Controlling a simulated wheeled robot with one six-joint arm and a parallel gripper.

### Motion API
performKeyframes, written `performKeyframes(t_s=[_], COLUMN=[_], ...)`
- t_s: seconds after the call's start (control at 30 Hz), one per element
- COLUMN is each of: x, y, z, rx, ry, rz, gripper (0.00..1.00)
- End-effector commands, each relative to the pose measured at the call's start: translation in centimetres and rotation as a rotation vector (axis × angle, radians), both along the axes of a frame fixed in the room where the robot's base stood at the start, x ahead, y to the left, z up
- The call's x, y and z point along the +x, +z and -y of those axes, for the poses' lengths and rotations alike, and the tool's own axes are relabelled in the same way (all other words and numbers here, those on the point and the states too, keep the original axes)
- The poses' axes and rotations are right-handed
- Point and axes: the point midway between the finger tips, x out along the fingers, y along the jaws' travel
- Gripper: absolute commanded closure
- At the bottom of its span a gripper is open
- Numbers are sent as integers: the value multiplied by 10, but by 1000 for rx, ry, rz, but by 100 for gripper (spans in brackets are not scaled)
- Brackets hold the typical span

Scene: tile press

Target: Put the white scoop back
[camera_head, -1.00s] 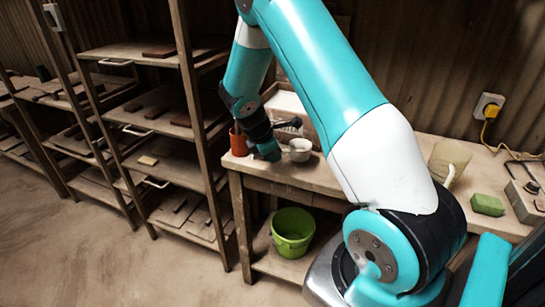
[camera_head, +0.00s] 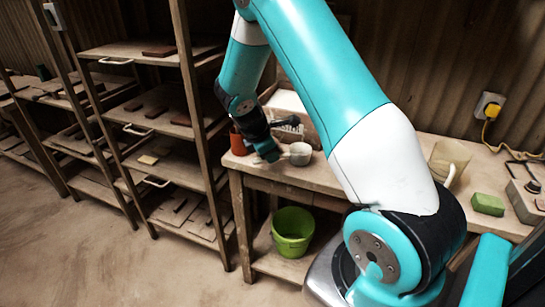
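The white scoop (camera_head: 300,154) is a small pale cup at the left part of the wooden bench (camera_head: 325,179). It looks upright, at or just above the bench top; I cannot tell which. My gripper (camera_head: 277,154) is low over the bench, immediately left of the scoop's cup, with its fingers toward it. The scoop's handle side is hidden at the gripper. The fingers are small and dark here, so whether they are closed on the handle does not show.
A box with white contents (camera_head: 288,101) stands behind the gripper, a dark brush-like thing (camera_head: 288,122) before it. An orange-red pot (camera_head: 237,142) is close left. A wooden rack (camera_head: 187,80) stands left. A green bucket (camera_head: 293,231) sits below. A beige container (camera_head: 449,158) and green block (camera_head: 488,204) are right.

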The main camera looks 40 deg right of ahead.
Motion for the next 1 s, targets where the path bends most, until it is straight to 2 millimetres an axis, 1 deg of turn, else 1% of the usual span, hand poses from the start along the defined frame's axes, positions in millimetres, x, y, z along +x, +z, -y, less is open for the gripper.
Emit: performKeyframes(t_s=[0.03, 0.1, 0.3, 0.4, 0.5, 0.57, 0.63, 0.67, 0.77, 0.8, 0.87, 0.9, 0.97, 1.0], x=[1, 1, 0, 0, 0, -1, -6, -10, -36, -52, -83, -105, -139, -160], y=[11, 25, 62, 74, 82, 87, 98, 103, 127, 137, 151, 159, 170, 177], z=[-6, -13, -32, -38, -43, -52, -75, -90, -154, -183, -222, -246, -275, -291], rx=[-1, 0, 0, 0, 3, 23, 81, 120, 297, 380, 496, 566, 654, 701], ry=[3, 3, 2, 1, -1, -8, -37, -54, -142, -185, -252, -296, -357, -392], rz=[6, 6, 4, 3, 5, 23, 69, 95, 178, 196, 202, 192, 164, 140], gripper=[66, 66, 66, 66, 66, 66, 66, 66, 66, 66, 66, 66, 66, 66])
